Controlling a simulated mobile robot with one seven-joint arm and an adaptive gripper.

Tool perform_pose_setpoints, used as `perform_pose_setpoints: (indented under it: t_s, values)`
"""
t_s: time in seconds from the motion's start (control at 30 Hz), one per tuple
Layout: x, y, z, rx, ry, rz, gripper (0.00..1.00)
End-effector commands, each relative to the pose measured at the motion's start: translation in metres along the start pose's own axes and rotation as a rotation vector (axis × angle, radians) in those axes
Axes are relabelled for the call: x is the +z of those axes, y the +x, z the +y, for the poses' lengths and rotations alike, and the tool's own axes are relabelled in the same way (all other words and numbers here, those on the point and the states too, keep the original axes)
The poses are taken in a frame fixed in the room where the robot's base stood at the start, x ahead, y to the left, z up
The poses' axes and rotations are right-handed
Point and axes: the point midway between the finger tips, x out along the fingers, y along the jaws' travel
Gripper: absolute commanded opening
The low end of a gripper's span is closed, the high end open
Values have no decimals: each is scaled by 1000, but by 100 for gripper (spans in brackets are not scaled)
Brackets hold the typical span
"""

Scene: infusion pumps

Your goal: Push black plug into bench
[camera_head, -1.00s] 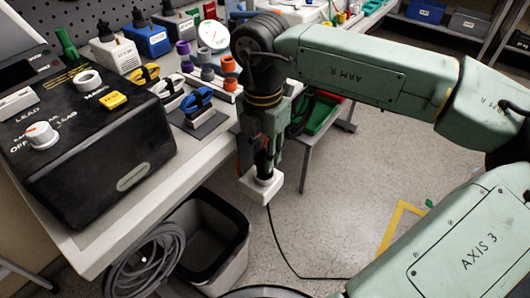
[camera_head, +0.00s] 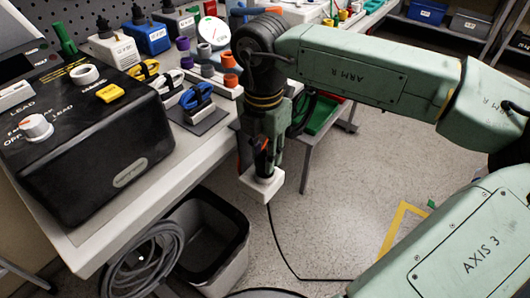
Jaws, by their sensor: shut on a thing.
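My gripper (camera_head: 263,152) points down off the right edge of the light grey bench (camera_head: 168,190). It is shut on a plug with a white square-ended body (camera_head: 262,184), held in the air over the floor, apart from the bench. Dark parts show between the fingers above the white body, and I cannot tell which of them belong to the plug. A thin black cable (camera_head: 272,232) hangs from it and runs along the floor to the right. I cannot make out a socket on the bench.
A large black box (camera_head: 100,165) with a white knob stands at the bench's left. Yellow, white and blue cable coils (camera_head: 195,97), coloured cylinders (camera_head: 229,80) and small boxes (camera_head: 152,38) stand behind. A dark bin (camera_head: 205,235) and grey coiled hose (camera_head: 142,258) are below. Floor to the right is mostly clear.

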Motion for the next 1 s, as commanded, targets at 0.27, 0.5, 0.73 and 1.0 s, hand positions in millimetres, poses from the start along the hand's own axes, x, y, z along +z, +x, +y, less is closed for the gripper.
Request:
perform_pose_setpoints:
  t_s: [0.27,0.5,0.73,1.0]
  values:
    - [0,7,0,0,0,0,0]
    - [0,12,0,0,0,0,0]
    - [0,15,0,1,0,0,26]
    - [0,15,0,0,0,0,44]
